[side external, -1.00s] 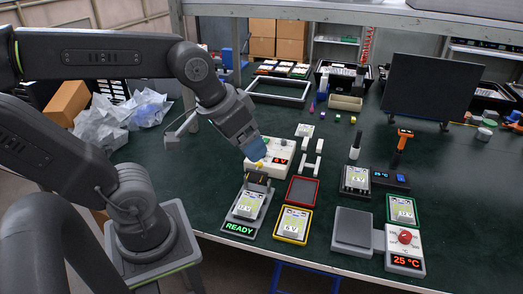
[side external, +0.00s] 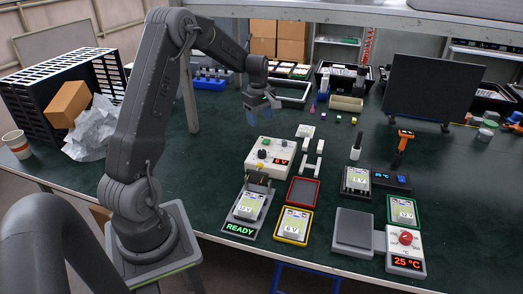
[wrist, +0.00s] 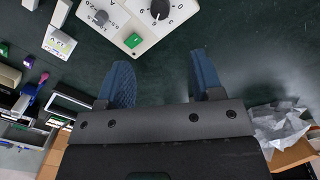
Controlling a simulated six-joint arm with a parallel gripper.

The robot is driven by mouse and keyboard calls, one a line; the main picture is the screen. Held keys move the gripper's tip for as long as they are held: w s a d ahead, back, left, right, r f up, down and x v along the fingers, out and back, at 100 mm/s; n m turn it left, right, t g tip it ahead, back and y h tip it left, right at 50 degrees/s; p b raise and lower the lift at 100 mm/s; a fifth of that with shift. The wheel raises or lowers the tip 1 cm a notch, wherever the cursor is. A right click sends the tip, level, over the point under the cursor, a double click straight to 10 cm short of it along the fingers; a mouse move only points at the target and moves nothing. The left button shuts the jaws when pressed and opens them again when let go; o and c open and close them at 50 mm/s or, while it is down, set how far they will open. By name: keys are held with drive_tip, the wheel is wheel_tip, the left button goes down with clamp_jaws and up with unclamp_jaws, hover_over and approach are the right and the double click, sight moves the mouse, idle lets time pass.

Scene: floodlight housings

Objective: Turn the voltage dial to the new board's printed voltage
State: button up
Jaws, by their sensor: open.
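The cream supply box (side external: 284,172) stands at mid-table with a black dial (side external: 262,154), a green button and a red display. The display's digit is too small to read surely. In the wrist view the black dial (wrist: 160,9) is at the top edge, near the green button (wrist: 133,40); its pointer is unclear. My gripper (side external: 260,115) is open and empty, raised behind the box and apart from it. Its blue fingers (wrist: 162,82) show in the wrist view. A board (side external: 248,206) sits in the READY fixture (side external: 238,228); its label seems to read 12 V.
A yellow-rimmed tray (side external: 279,237) holds another board. An empty red tray (side external: 303,192) lies behind it. A grey pad (side external: 354,227) and a 25 °C unit (side external: 418,248) are at right. A dark screen (side external: 432,88) stands behind. Green table is free left of the box.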

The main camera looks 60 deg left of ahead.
sight(261, 151)
drive_tip(key=f, duration=1.4)
drive_tip(key=shift+w+a, duration=0.15)
drive_tip(key=shift+w, duration=0.2)
drive_tip(key=c, duration=0.9)
